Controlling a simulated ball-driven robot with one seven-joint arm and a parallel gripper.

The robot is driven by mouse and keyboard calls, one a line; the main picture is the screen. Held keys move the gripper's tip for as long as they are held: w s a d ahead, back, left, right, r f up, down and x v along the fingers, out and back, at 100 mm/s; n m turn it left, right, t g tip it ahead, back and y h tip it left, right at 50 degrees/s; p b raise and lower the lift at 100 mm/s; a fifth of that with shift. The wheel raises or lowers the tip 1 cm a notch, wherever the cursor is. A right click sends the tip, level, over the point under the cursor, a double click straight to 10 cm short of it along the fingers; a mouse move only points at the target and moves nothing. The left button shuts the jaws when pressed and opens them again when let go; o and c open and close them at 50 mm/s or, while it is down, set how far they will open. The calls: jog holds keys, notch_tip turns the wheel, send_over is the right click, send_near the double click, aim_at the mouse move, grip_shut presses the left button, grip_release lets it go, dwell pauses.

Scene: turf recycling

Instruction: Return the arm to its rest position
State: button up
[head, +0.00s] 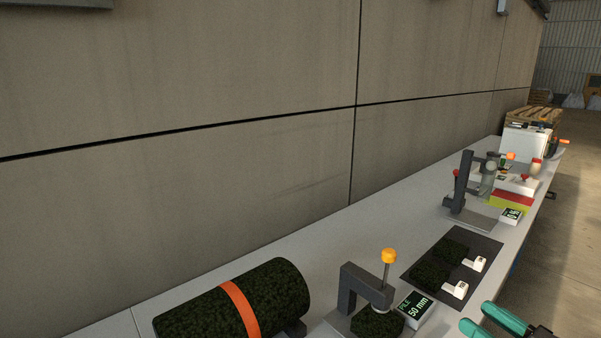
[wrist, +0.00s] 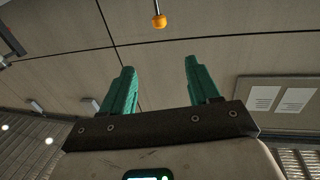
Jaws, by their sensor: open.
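My gripper (head: 478,317) shows at the bottom right of the head view. Its two teal fingers are apart, with nothing between them, and they point left beside the bench's front edge. In the wrist view my gripper (wrist: 160,66) is also open and empty, with the panelled wall behind it. An orange knob (wrist: 159,21) hangs into the top of that view, beyond the fingertips. The rest of my arm is out of frame in the head view.
The grey bench (head: 400,190) runs along the wall. A dark turf roll (head: 200,312) with an orange band, a pile gauge (head: 349,285) with a "50 mm" display (head: 416,307), a dark mat (head: 484,243) with turf pieces and a second stand (head: 461,185) sit on it. Open floor (head: 560,240) lies right.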

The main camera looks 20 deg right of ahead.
jog(key=s+a+f+g+y, duration=0.1)
jog(key=s+a+f+g, duration=0.1)
jog(key=a+f+g, duration=0.35)
jog(key=s+a+f+g, duration=0.1)
jog(key=a+f+g, duration=0.2)
jog(key=a+f, duration=0.55)
jog(key=s+a+f+m+g+h, duration=0.1)
jog(key=s+a+f+g+h, duration=0.1)
jog(key=s+f+g, duration=0.6)
jog(key=s+f+h, duration=0.1)
jog(key=s+f, duration=0.3)
jog(key=s, duration=0.3)
jog(key=shift+f+m, duration=0.15)
jog(key=shift+m, duration=0.25)
